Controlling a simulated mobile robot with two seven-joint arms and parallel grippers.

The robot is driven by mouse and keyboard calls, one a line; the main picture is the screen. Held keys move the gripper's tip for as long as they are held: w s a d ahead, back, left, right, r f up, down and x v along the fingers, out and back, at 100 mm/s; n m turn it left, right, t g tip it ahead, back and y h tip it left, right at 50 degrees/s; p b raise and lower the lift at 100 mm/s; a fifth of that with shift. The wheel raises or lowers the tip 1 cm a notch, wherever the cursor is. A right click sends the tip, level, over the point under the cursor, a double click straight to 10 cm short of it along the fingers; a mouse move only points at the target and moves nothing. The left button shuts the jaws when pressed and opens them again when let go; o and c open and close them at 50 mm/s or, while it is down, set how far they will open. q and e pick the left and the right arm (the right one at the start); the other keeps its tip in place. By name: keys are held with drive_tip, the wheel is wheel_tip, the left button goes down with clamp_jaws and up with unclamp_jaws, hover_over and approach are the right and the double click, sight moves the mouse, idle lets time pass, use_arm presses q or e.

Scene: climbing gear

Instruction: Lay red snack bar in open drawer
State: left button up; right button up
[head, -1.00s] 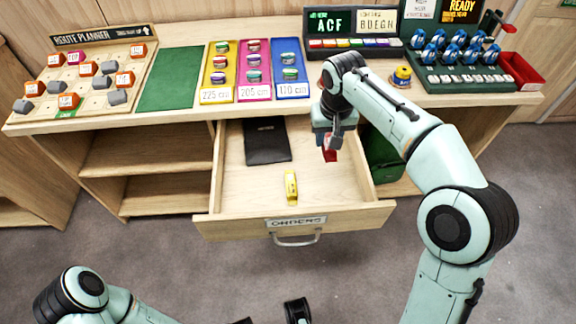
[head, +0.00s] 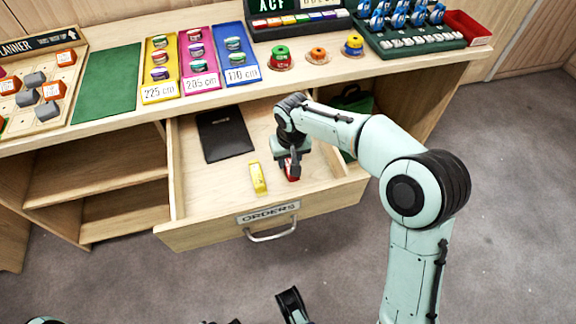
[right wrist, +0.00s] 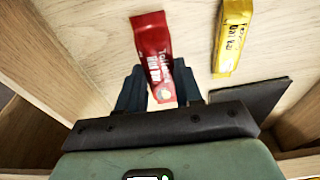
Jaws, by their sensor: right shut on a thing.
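The open drawer (head: 205,222), labelled ORDERS, juts out below the counter. My right gripper (head: 291,170) is inside it, low over the right part of its floor. It is shut on the red snack bar (head: 293,173), mostly hidden by the gripper in the head view. In the right wrist view the red bar (right wrist: 152,48) sticks out beyond the fingers (right wrist: 160,88). I cannot tell whether it touches the drawer floor. A yellow bar (head: 258,178) lies just left of it. Dark parts at the bottom edge (head: 292,305) look like my left gripper, mostly cut off.
A black folder (head: 224,134) lies at the drawer's back left. The drawer's front wall and handle (head: 272,232) face me. The counter above holds coloured trays (head: 200,85), a green mat (head: 108,82) and several small spools (head: 280,57). Bare drawer floor shows around the bars.

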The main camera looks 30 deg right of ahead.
use_arm(q)
drive_tip(key=shift+w+a+f, duration=0.3)
drive_tip(key=shift+w+f, duration=0.15)
drive_tip(key=shift+w, duration=0.2)
use_arm(e)
drive_tip(key=shift+f, duration=1.55)
use_arm(q)
drive_tip(key=shift+b, duration=0.3)
use_arm(e)
drive_tip(key=shift+f, duration=0.15)
drive_tip(key=o, duration=1)
use_arm(q)
drive_tip(key=shift+w+f, duration=0.1)
drive_tip(key=s+d+r+g+p, duration=0.1)
drive_tip(key=s+d+r+p, duration=0.1)
drive_tip(key=s, duration=0.3)
drive_tip(key=shift+d+r+h+p, duration=0.3)
drive_tip(key=shift+r+p, duration=0.3)
drive_tip(key=shift+r, duration=0.25)
use_arm(e)
drive_tip(key=r, duration=0.4)
drive_tip(key=s+r, duration=0.1)
drive_tip(key=r, duration=0.7)
drive_tip(key=shift+s+a+r, duration=0.1)
drive_tip(key=shift+s+a, duration=0.1)
drive_tip(key=shift+s, duration=0.2)
use_arm(q)
drive_tip(key=shift+a, duration=0.1)
